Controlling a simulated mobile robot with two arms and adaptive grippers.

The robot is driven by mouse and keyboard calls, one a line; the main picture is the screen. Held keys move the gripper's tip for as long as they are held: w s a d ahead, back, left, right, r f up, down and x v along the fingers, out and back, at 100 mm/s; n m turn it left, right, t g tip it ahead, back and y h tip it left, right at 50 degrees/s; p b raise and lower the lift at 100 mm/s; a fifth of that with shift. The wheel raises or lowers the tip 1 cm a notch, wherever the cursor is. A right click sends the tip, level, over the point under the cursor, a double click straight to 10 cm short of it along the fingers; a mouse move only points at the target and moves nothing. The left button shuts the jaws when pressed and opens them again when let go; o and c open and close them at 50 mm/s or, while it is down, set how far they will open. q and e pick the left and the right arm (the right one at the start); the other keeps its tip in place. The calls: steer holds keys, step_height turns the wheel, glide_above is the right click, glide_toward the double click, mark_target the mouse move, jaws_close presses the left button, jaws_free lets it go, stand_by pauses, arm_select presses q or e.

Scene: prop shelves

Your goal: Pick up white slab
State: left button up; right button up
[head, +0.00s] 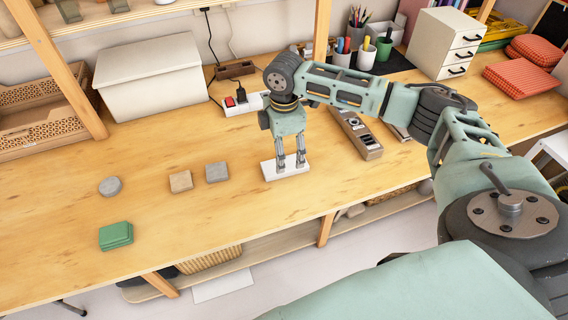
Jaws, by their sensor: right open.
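The white slab (270,172) is a flat, pale rectangular piece lying on the wooden table near its front edge, in the middle of the head view. My right gripper (290,164) points down over the slab with its two fingers apart. The fingertips are at or just above the slab, and they hide part of its upper surface. I cannot tell whether they touch it. My left gripper does not show.
Left of the slab lie a grey block (217,172), a tan block (181,181), a round grey piece (110,186) and a green block (116,236). A power strip (243,105) and a white box (150,80) stand behind. A wooden-grey holder (356,134) is to the right.

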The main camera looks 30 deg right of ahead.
mark_target(269, 167)
step_height(269, 167, down, 4)
steer(key=shift+d+p, duration=0.1)
steer(key=shift+p, duration=0.25)
steer(key=shift+f, duration=0.35)
steer(key=c, duration=0.9)
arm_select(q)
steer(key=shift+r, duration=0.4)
arm_select(e)
steer(key=shift+w, duration=0.1)
steer(key=c, duration=0.7)
